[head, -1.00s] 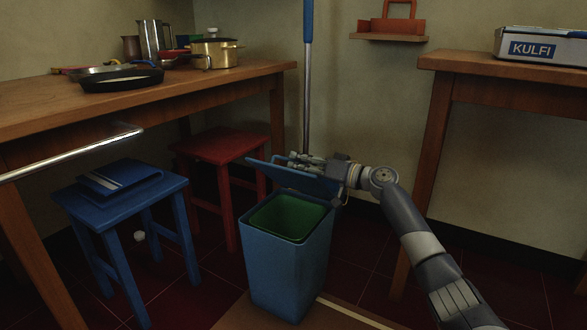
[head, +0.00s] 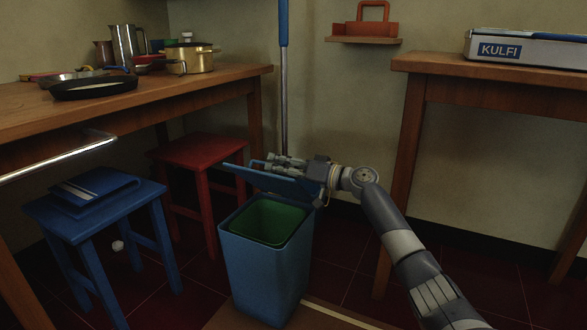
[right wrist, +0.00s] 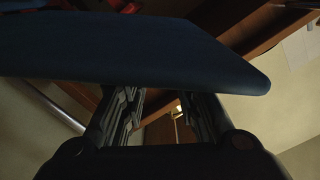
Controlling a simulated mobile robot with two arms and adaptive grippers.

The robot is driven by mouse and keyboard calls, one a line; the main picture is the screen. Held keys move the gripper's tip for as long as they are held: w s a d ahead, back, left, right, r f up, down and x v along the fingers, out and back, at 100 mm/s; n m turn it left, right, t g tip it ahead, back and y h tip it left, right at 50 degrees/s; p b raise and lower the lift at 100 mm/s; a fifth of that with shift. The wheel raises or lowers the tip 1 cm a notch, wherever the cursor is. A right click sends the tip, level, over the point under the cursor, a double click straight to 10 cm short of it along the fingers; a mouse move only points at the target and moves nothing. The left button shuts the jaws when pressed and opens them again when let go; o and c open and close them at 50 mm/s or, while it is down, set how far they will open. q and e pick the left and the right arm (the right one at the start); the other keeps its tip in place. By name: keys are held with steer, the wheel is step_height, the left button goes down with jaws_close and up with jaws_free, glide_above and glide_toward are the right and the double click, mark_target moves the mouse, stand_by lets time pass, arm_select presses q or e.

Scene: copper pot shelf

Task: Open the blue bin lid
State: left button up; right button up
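The blue bin (head: 265,265) stands on the floor, with its green inside (head: 268,222) showing. Its blue lid (head: 285,184) is raised and tilted above the opening. My right gripper (head: 277,163) is at the raised lid, its fingers pointing left along it. In the right wrist view the lid (right wrist: 130,45) spans the top as a dark blue panel and hides the fingertips. The two fingers show apart below it, with a gap between them. Whether they touch the lid is not clear. My left gripper is out of view.
A blue stool (head: 95,205) with a blue folder (head: 92,190) and a red stool (head: 197,152) stand left of the bin. A blue-handled pole (head: 284,90) rises behind it. A wooden table (head: 200,84) with pots is at left, another table (head: 500,75) at right.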

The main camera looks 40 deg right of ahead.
steer(key=v, duration=1.1)
steer(key=shift+s, duration=0.25)
steer(key=shift+d+f, duration=0.1)
